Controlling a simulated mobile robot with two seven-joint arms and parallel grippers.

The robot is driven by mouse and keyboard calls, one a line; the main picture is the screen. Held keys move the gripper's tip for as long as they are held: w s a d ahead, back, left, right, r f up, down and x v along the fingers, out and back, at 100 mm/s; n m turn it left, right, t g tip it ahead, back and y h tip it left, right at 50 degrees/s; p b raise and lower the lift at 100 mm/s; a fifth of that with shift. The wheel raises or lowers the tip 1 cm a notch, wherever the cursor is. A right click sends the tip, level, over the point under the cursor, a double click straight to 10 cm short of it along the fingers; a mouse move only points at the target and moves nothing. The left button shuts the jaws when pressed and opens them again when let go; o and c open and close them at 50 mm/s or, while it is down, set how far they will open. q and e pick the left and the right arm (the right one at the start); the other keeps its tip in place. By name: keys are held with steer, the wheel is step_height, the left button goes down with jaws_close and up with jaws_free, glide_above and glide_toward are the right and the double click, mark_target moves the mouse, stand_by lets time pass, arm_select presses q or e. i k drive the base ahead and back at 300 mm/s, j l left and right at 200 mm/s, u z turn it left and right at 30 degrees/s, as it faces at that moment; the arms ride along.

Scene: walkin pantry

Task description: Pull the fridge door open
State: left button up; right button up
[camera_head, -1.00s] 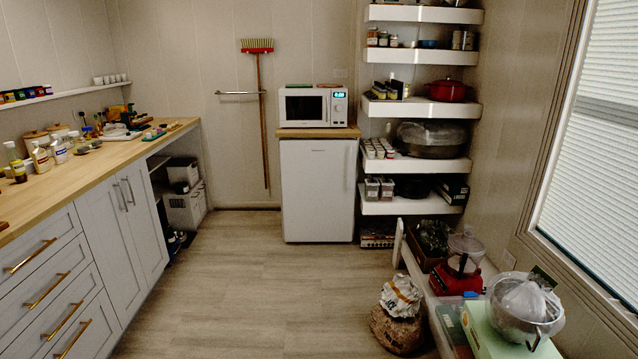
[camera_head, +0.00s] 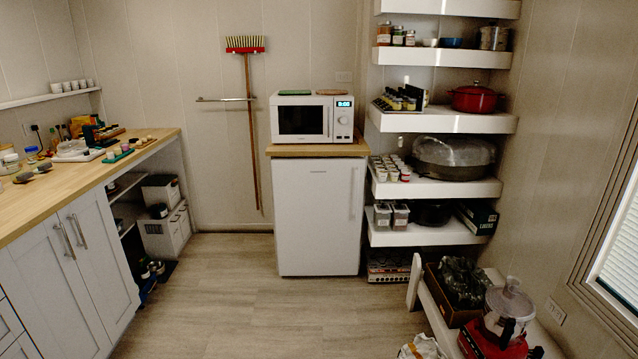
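The small white fridge (camera_head: 318,222) stands on the floor against the back wall, below a wooden top (camera_head: 318,149). Its door is shut. A pale vertical handle (camera_head: 352,193) shows near the door's upper right edge. A white microwave (camera_head: 312,118) sits on the wooden top above the fridge. Neither of my grippers is in view.
A wooden counter (camera_head: 95,176) with grey cabinets runs along the left. White shelves (camera_head: 440,120) with jars and pots stand right of the fridge. A low bench (camera_head: 432,310) carries a red food processor (camera_head: 500,320) at the lower right. The floor (camera_head: 255,310) before the fridge is clear.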

mark_target(318, 202)
steer(key=i, duration=2.6)
steer(key=i+l+u, duration=0.1)
steer(key=i+u, duration=0.3)
steer(key=i, duration=0.05)
